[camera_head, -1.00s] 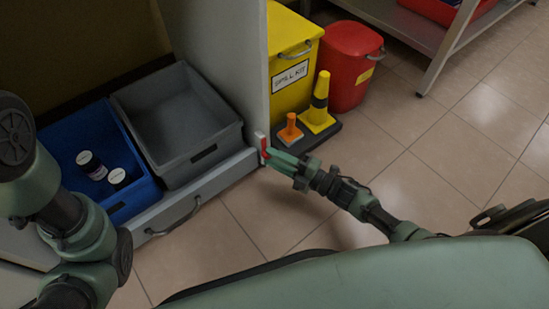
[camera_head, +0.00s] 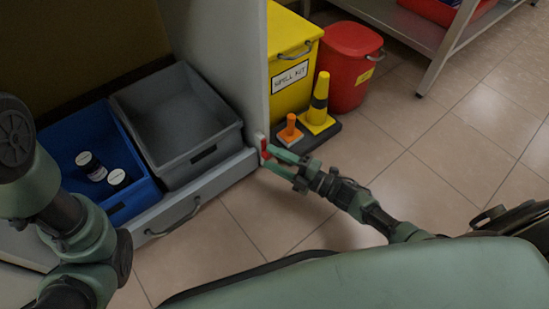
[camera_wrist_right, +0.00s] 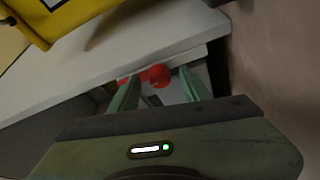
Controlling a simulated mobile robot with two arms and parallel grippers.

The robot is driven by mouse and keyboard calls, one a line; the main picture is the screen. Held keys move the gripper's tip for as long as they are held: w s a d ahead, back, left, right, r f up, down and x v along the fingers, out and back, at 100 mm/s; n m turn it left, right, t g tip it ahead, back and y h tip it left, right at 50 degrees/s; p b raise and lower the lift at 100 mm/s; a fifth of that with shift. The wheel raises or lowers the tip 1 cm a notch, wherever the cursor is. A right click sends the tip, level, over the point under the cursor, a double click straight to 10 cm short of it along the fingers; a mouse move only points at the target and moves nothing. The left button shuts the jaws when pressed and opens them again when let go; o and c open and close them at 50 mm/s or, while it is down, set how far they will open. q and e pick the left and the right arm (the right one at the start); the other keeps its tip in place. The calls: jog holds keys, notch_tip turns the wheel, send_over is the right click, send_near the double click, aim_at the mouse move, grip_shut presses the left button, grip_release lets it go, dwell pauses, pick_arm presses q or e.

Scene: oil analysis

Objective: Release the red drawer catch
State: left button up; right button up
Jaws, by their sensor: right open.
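The red drawer catch (camera_head: 265,149) sits on a pale plate at the right end of the drawer front, low on the cabinet. In the right wrist view the red catch (camera_wrist_right: 157,76) shows a rounded knob and a short bar. My right gripper (camera_head: 279,160) is open at the catch. In the right wrist view its two green fingers (camera_wrist_right: 159,78) stand apart, with the knob between their tips. I cannot tell whether either finger touches it. The grey drawer front (camera_head: 180,207) has a metal handle. My left arm shows at the left, but its gripper is out of view.
A blue bin (camera_head: 133,196) with two dark, white-capped jars and a grey bin (camera_head: 165,125) sit in the drawer. A yellow spill kit box (camera_head: 292,72), a red bin (camera_head: 345,75) and cones (camera_head: 318,105) stand behind the catch.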

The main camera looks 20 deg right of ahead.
jog(key=p+v, duration=0.3)
jog(key=v, duration=0.5)
jog(key=shift+w, duration=0.1)
